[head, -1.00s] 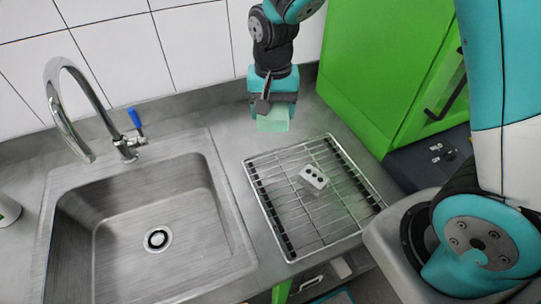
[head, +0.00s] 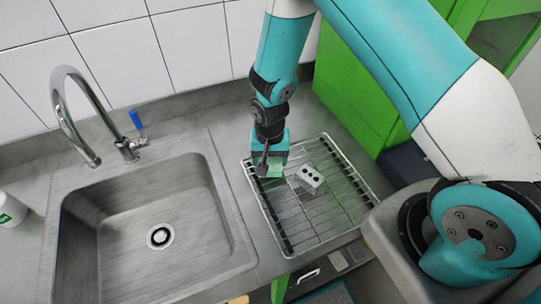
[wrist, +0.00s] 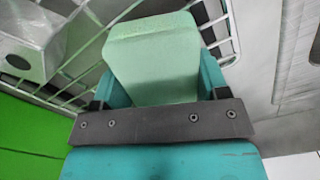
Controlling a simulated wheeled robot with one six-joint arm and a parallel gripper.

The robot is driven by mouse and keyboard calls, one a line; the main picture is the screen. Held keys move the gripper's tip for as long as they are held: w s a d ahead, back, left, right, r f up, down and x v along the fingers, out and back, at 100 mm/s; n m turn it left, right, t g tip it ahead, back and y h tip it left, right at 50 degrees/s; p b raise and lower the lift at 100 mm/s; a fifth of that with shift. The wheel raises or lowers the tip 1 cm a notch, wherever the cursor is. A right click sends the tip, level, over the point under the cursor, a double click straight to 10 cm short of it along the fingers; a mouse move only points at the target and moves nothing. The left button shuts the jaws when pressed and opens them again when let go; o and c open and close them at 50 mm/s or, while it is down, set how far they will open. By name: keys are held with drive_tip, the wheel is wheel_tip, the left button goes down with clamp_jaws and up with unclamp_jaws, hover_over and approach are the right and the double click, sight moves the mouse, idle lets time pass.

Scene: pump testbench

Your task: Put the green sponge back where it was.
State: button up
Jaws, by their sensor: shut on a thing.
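The pale green sponge (wrist: 152,58) is held between the fingers of my gripper (wrist: 155,92), which is shut on it. In the head view the sponge (head: 274,171) shows only in part below my gripper (head: 270,165), over the back left part of the wire rack (head: 318,226). In the wrist view the rack's bars lie behind and beside the sponge. I cannot tell whether the sponge touches the rack.
A grey-white block with dark holes (head: 310,179) sits on the rack, just right of the sponge. The steel sink (head: 110,245) and its tap (head: 75,100) are to the left. A green cabinet (head: 355,85) stands behind the rack at right.

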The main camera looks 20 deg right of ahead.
drive_tip(key=shift+f, duration=0.15)
drive_tip(key=o, duration=1)
drive_tip(key=shift+c, duration=0.2)
wheel_tip(320, 180, up, 12)
drive_tip(key=b, duration=0.3)
drive_tip(key=s+a+r+n+y, duration=0.2)
drive_tip(key=s+r+n, duration=0.4)
drive_tip(key=s+r, duration=0.3)
drive_tip(key=s+a+r+n+y, duration=0.2)
drive_tip(key=s+r+n, duration=0.3)
drive_tip(key=s+r, duration=0.4)
drive_tip(key=shift+s+a+n, duration=0.2)
drive_tip(key=shift+s+n, duration=0.2)
drive_tip(key=shift+s, duration=0.75)
